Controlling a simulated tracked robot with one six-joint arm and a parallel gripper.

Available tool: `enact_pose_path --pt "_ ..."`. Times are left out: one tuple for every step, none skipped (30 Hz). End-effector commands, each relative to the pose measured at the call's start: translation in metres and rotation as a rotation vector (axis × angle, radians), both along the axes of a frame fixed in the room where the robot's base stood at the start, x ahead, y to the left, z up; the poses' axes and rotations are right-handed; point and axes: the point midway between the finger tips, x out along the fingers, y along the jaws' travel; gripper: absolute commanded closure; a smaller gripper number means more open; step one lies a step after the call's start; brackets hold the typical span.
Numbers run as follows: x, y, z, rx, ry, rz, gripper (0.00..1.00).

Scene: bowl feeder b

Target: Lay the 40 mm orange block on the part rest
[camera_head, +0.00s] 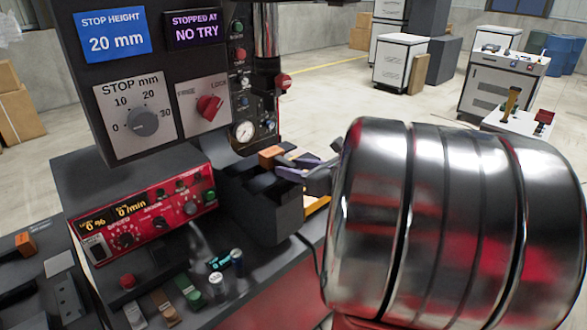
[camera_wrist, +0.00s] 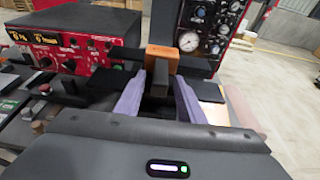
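An orange block (camera_head: 270,157) sits on top of the dark fixture in the middle of the head view. It also shows in the wrist view (camera_wrist: 161,56), just ahead of my fingertips. My gripper (camera_head: 283,164) reaches in from the right, beside the large metal drum. Its two purple fingers are apart with a dark gap between them, and the tips (camera_wrist: 160,75) are close to the block; I cannot tell whether they touch it. A second orange block (camera_head: 25,243) lies at the far left of the head view. I cannot tell which surface is the part rest.
A red control box (camera_head: 145,215) stands left of the fixture (camera_head: 262,212). A dark stop panel (camera_head: 165,75) rises behind it. Small cylinders (camera_head: 217,283) and coloured pieces lie in front. The shiny drum (camera_head: 440,220) fills the right. A gauge panel (camera_wrist: 205,35) stands behind.

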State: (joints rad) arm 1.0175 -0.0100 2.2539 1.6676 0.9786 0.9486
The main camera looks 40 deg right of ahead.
Motion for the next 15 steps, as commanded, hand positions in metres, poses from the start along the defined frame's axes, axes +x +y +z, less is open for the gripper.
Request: enact_pose_path --pt "-0.0001 0.0000 -0.0003 0.000 0.001 0.000 0.60" --pt "-0.0001 0.0000 -0.0003 0.000 0.001 0.000 0.59" --pt "-0.0001 0.0000 -0.0004 0.000 0.001 0.000 0.59" --pt "0.0000 0.0000 -0.0004 0.000 0.001 0.000 0.59" --pt "0.0000 0.0000 -0.0005 0.000 0.001 0.000 0.59" --pt "0.0000 0.0000 -0.0005 0.000 0.001 0.000 0.59" --pt "-0.0004 0.0002 -0.0019 0.001 0.004 0.000 0.59" --pt "-0.0005 0.0002 -0.0018 0.001 0.004 0.000 0.59" --pt "-0.0007 0.0001 -0.0017 0.001 0.003 0.000 0.59" --pt "-0.0011 0.0000 -0.0013 0.001 0.003 0.000 0.59" --pt "-0.0018 0.0000 -0.0009 0.001 0.003 0.000 0.59" --pt "-0.0032 -0.0002 -0.0003 0.001 0.002 0.000 0.59" --pt "-0.0047 -0.0003 0.0005 0.000 0.002 -0.001 0.59" --pt "-0.0064 -0.0005 0.0012 0.000 0.001 -0.001 0.59" --pt "-0.0094 -0.0011 0.0022 -0.001 0.001 -0.003 0.59"
